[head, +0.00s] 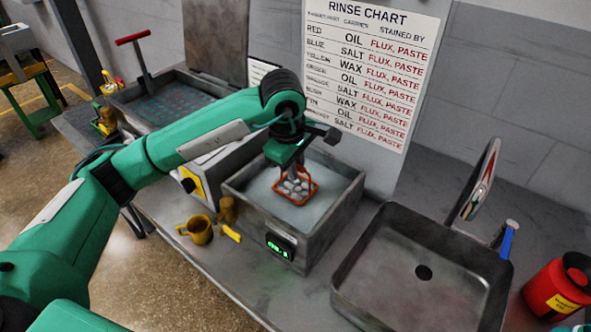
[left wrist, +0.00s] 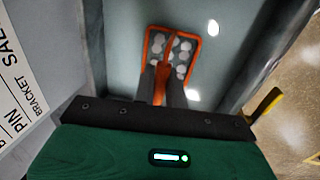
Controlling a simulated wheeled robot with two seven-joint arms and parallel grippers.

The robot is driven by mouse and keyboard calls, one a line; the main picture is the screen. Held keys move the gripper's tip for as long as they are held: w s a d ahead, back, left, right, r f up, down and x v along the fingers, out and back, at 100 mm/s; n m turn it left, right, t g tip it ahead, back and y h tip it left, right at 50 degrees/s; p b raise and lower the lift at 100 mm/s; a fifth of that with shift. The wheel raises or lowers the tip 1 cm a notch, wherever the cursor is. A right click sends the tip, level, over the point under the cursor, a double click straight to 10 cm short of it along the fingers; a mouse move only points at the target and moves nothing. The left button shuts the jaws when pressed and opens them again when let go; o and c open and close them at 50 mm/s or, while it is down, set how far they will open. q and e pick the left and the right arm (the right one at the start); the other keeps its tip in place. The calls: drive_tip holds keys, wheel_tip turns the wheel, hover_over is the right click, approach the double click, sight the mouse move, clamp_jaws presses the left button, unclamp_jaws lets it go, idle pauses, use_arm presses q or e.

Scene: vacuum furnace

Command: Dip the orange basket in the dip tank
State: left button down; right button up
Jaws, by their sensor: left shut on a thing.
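The orange basket (head: 308,190) holds several whitish pieces and hangs upright from my left gripper (head: 296,172). The gripper is shut on the basket's handle. The basket is inside the outline of the dip tank (head: 347,207), a grey square tank with pale liquid and a green display on its front. I cannot tell whether the basket's bottom touches the liquid. In the left wrist view the basket (left wrist: 184,56) shows beyond the fingers (left wrist: 160,88), against the pale liquid. My right gripper is not in view.
A grey sink (head: 385,275) with a tap stands right of the tank, and a red container (head: 560,288) further right. A yellow mug (head: 199,230) and a brown mallet-like item (head: 228,209) sit front left of the tank. A rinse chart (head: 372,65) hangs on the wall behind.

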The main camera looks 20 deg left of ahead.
use_arm(q)
wheel_tip(320, 180, up, 11)
drive_tip(key=p, duration=0.4)
drive_tip(key=shift+r, duration=0.15)
idle(0.5)
idle(1.4)
